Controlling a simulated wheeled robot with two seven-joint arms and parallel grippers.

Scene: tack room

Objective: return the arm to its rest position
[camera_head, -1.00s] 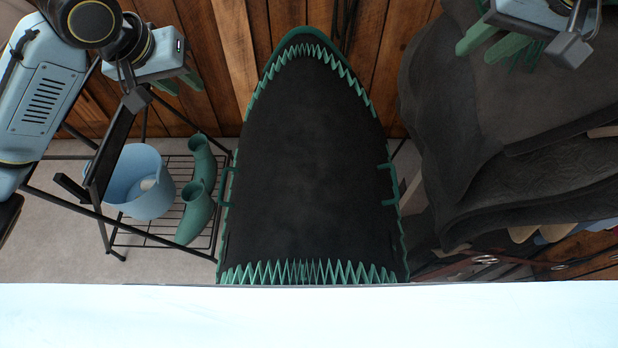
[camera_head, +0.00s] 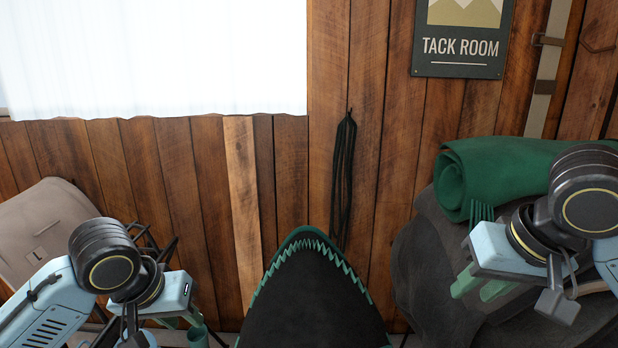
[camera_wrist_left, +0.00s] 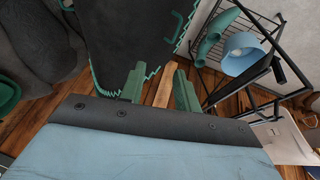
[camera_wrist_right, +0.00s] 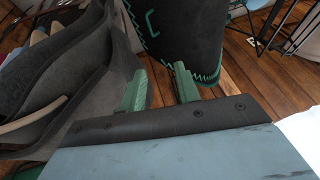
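My left gripper (camera_head: 182,322) is at the lower left of the head view, its green fingertips partly cut off by the lower edge. In the left wrist view its two fingers (camera_wrist_left: 159,88) stand apart with nothing between them. My right gripper (camera_head: 481,286) is at the right of the head view, in front of a dark grey saddle-like shape (camera_head: 425,265). In the right wrist view its fingers (camera_wrist_right: 160,88) are also apart and empty.
A black panel with green zigzag edging (camera_head: 315,300) stands between the arms. A green roll (camera_head: 500,170) lies behind my right arm. A wire rack (camera_wrist_left: 240,45) holds a blue bucket (camera_wrist_left: 243,60) and green boots (camera_wrist_left: 212,40). A plank wall (camera_head: 205,190) stands behind.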

